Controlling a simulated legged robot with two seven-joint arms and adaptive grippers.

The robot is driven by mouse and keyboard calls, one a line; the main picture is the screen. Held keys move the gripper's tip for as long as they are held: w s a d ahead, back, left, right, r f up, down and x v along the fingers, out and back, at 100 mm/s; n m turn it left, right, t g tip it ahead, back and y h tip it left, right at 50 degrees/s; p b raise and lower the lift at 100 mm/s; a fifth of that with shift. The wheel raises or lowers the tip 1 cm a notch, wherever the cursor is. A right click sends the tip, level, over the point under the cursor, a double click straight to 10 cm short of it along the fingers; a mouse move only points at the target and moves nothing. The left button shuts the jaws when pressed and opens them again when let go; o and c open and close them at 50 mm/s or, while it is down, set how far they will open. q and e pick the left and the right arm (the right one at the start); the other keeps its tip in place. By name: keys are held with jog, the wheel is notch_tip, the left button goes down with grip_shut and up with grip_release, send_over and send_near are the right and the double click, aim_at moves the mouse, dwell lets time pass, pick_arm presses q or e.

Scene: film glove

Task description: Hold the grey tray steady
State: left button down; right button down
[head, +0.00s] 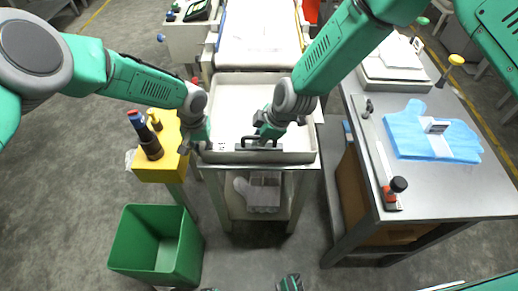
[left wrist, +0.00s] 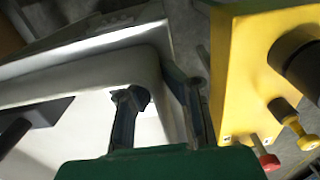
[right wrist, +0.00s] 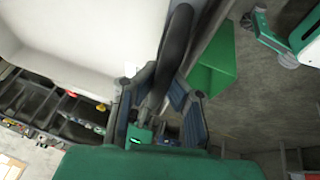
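The grey tray (head: 235,100) is a shallow, pale-lined box on a stand in the middle of the head view, with a black handle (head: 243,148) on its near wall. My left gripper (head: 198,143) is at the tray's near left corner. In the left wrist view its fingers (left wrist: 158,95) straddle the tray's wall (left wrist: 150,60), one inside and one outside, and look closed on it. My right gripper (head: 262,129) is at the near handle. In the right wrist view its fingers (right wrist: 163,88) close around the dark handle (right wrist: 180,40).
A yellow stand (head: 155,165) with dark and yellow-topped tools is close to the left gripper. A green bin (head: 130,238) stands on the floor at front left. A grey glove-like item (head: 262,193) lies on the shelf below.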

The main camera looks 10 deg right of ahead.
pick_arm(q)
jog(key=shift+s+f, duration=0.1)
pick_arm(e)
jog(key=shift+w+d, duration=0.15)
jog(key=shift+w, duration=0.7)
jog(key=shift+w+d, duration=0.1)
jog(key=shift+w, duration=0.7)
dwell(1.2)
dwell(0.4)
jog(key=c, duration=1.6)
grip_release()
jog(key=shift+c, duration=0.2)
jog(key=v, duration=1.2)
jog(key=shift+s, duration=0.1)
pick_arm(q)
jog(key=c, duration=1.6)
grip_release()
jog(key=shift+c, duration=0.2)
